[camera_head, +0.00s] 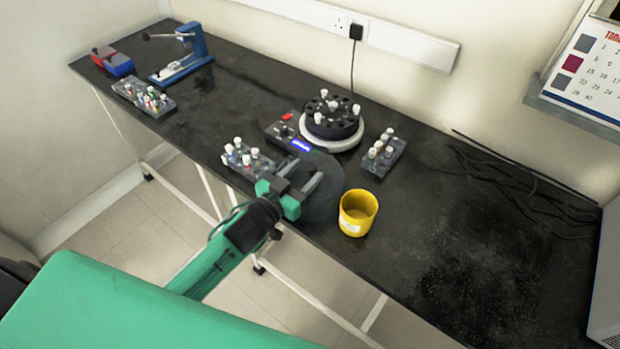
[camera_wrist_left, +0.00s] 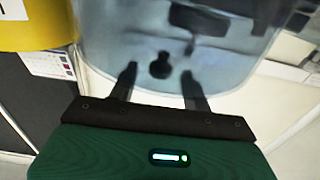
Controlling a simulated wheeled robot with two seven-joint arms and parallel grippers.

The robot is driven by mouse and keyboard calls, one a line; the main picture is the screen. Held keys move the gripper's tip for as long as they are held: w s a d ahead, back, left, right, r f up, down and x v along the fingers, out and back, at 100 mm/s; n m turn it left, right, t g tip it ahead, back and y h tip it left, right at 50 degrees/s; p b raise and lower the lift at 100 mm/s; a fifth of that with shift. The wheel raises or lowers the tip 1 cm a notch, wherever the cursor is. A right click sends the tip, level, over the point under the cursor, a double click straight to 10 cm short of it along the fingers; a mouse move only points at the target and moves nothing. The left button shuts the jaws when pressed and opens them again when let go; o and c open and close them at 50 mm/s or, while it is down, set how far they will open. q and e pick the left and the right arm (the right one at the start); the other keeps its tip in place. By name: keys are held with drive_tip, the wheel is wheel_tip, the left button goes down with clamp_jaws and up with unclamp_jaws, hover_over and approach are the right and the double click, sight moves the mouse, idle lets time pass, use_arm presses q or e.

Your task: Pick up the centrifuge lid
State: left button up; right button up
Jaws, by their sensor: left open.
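The centrifuge lid (camera_head: 328,197) is a clear, smoky round cover near the front edge of the black bench, left of the yellow cup. My left gripper (camera_head: 307,176) is over it with its fingers open, covering part of it. In the left wrist view the lid (camera_wrist_left: 225,65) fills the upper middle, with a small dark knob (camera_wrist_left: 160,66) on it. The knob lies between the lines of my two open fingertips, at about their tips. I cannot tell whether they touch it. The centrifuge (camera_head: 332,122) stands uncovered behind, with white-capped tubes in its black rotor. My right gripper is out of view.
The yellow cup (camera_head: 358,213) stands close to the lid's right. Tube racks stand left (camera_head: 245,162) and right (camera_head: 384,155) of the centrifuge. A blue device (camera_head: 186,56) and another rack (camera_head: 145,97) are far left. Black cables (camera_head: 525,190) lie at right; the bench's front right is clear.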

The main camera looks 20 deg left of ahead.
use_arm(q)
drive_tip(key=shift+x, duration=1.4)
clamp_jaws()
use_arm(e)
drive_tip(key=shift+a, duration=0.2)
use_arm(q)
drive_tip(key=shift+r, duration=0.1)
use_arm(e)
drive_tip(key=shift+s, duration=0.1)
